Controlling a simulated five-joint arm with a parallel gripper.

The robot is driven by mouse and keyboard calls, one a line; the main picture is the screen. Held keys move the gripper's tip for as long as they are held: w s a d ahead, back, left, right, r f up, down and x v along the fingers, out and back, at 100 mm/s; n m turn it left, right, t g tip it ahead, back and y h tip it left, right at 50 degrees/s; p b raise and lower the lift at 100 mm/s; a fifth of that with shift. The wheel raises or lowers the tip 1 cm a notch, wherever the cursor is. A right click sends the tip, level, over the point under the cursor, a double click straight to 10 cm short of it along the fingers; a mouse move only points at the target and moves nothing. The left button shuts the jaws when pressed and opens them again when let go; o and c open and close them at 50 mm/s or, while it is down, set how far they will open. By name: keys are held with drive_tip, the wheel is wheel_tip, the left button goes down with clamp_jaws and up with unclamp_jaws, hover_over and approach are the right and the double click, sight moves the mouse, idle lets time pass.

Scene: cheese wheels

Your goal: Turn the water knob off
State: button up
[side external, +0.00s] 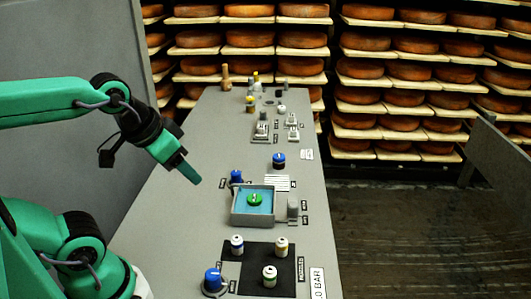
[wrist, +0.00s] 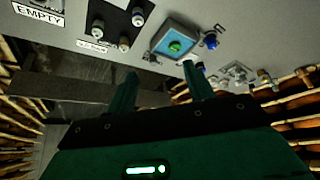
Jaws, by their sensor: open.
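Three blue knobs stand on the grey counter: one at the basin's back left corner (side external: 236,177), one farther back (side external: 278,160), and one at the front (side external: 213,280). Their labels are too small to read, so I cannot tell for sure which is the water knob. The grey basin (side external: 235,216) has a blue inside and holds a green round thing (side external: 255,199). My gripper (side external: 190,174) is open and empty above the counter's left part, left of the basin and apart from every knob. In the wrist view, its two fingers (wrist: 160,70) stand apart below the basin.
Several white jars with coloured lids (side external: 269,275) stand on a black mat (side external: 285,258) in front of the basin. Switches (side external: 262,128) and small bottles (side external: 225,78) stand farther back. Shelves of cheese wheels (side external: 395,95) line the back. The counter's left strip is clear.

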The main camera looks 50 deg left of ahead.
drive_tip(key=shift+w, duration=0.1)
drive_tip(key=n+g, duration=0.5)
drive_tip(key=n, duration=1.5)
hover_over(235, 172)
drive_tip(key=f, duration=1.5)
drive_tip(key=shift+d, duration=0.25)
drive_tip(key=shift+w+a+f+g, duration=0.15)
drive_tip(key=shift+a+f+g, duration=0.15)
drive_tip(key=shift+f, duration=0.1)
drive_tip(key=shift+f, duration=0.1)
drive_tip(key=shift+f, duration=3.8)
